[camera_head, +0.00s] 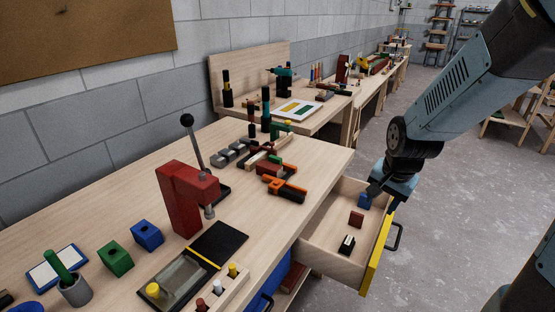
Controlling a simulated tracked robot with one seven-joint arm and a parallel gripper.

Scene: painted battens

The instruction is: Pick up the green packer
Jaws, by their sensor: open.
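A green block (115,258) with a dark hole in its face stands on the near left of the workbench, beside a similar blue block (147,235). I cannot tell for sure whether it is the green packer. A green rod (57,265) leans in a grey cup further left. My gripper (382,198) is open and points down at the right side of the open drawer (328,248), far from the green block. In the drawer lie a small blue block (364,201) near my gripper, a brown-red block (356,219) and a black-and-white piece (347,244). I see no green piece in the drawer.
A red press (185,198) with a black lever stands mid-bench. The drawer's yellow front (376,258) sticks out over the floor. Clamps and tools (284,190) crowd the bench's far end. The grey floor (450,225) to the right is clear.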

